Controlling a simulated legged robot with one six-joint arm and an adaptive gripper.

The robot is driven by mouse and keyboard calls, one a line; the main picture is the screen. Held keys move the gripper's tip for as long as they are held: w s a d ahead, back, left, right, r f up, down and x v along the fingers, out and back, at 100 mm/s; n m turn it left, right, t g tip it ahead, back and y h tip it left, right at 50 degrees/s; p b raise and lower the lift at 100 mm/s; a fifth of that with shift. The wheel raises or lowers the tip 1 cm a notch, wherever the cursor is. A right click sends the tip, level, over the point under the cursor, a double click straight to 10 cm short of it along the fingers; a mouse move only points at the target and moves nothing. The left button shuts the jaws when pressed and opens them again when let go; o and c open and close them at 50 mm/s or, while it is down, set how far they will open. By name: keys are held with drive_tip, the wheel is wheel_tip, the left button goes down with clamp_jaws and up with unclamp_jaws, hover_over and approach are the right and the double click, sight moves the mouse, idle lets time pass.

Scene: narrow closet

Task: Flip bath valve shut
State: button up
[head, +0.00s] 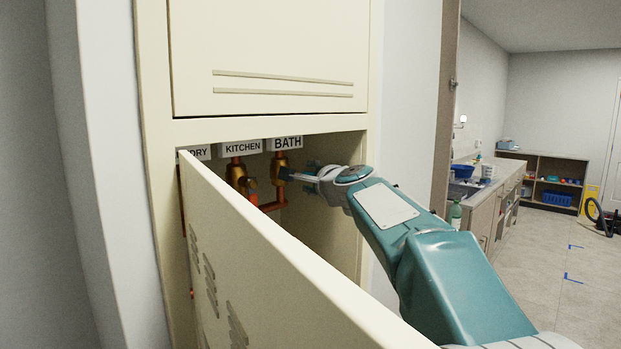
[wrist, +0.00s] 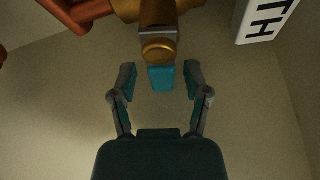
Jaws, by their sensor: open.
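The bath valve is a brass fitting (head: 279,164) under the BATH label (head: 286,143), inside the cabinet. In the wrist view its brass body (wrist: 158,48) is at the top centre, with a blue handle (wrist: 161,79) extending from it toward me. My gripper (head: 290,176) reaches in from the right, close to the bath valve. In the wrist view my gripper (wrist: 159,85) is open, with one finger on each side of the blue handle. Small gaps show on both sides, and neither finger appears to touch it. The handle is hard to make out in the head view.
A kitchen valve (head: 237,174) stands just left, under its KITCHEN label (head: 242,148). A third label ending in DRY (head: 197,152) is partly hidden by the open cabinet door (head: 235,265). Copper piping (head: 272,206) runs below. The cabinet's right side wall (head: 363,200) is near my arm.

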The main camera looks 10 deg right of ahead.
clamp_jaws()
idle(0.3)
drive_tip(key=shift+d+r+n+t, duration=0.1)
drive_tip(key=shift+r+n+t, duration=0.35)
drive_tip(key=shift+n, duration=0.65)
unclamp_jaws()
